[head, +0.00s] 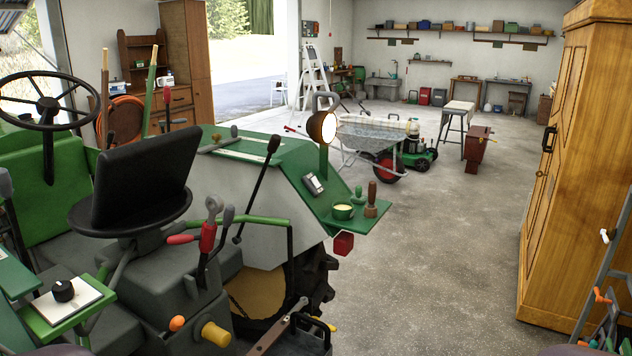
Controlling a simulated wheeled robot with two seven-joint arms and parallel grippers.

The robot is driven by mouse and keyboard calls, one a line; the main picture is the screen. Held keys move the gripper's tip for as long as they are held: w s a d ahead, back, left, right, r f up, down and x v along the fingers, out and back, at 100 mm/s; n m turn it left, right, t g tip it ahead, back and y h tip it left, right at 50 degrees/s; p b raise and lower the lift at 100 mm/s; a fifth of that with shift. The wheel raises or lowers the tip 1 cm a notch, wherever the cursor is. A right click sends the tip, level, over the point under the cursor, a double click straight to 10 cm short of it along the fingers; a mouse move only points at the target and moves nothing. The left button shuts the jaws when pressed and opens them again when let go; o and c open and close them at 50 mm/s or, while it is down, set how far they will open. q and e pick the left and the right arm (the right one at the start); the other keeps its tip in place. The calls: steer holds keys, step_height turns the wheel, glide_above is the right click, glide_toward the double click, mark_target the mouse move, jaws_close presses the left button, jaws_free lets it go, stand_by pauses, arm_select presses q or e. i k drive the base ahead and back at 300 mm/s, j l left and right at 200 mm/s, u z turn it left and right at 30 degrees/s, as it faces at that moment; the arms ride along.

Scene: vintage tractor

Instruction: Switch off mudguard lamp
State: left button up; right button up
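The mudguard lamp (324,127) is a round lamp with a bright white face and a dark orange-brown housing, and it looks lit. It stands on a green post on the tractor's mudguard (270,165). A black rotary knob (63,290) on a white plate is at the lower left. Neither of my grippers is in view.
Near the lamp, a green cup (343,211) and a wooden-handled tool (371,197) stand on a green ledge. Upright levers (261,185), the black seat (140,180) and the steering wheel (45,103) rise at left. A wooden wardrobe (572,180) stands right. The floor between is clear.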

mark_target(314, 180)
steer(key=i+l, duration=0.25)
steer(key=i, duration=0.15)
steer(key=i+l+z, duration=0.1)
steer(key=i+l, duration=0.2)
steer(key=i, duration=0.15)
steer(key=i+l, duration=0.25)
steer(key=i, duration=0.15)
steer(key=i+l+z, duration=0.1)
steer(key=i+l, duration=0.15)
steer(key=i, duration=0.15)
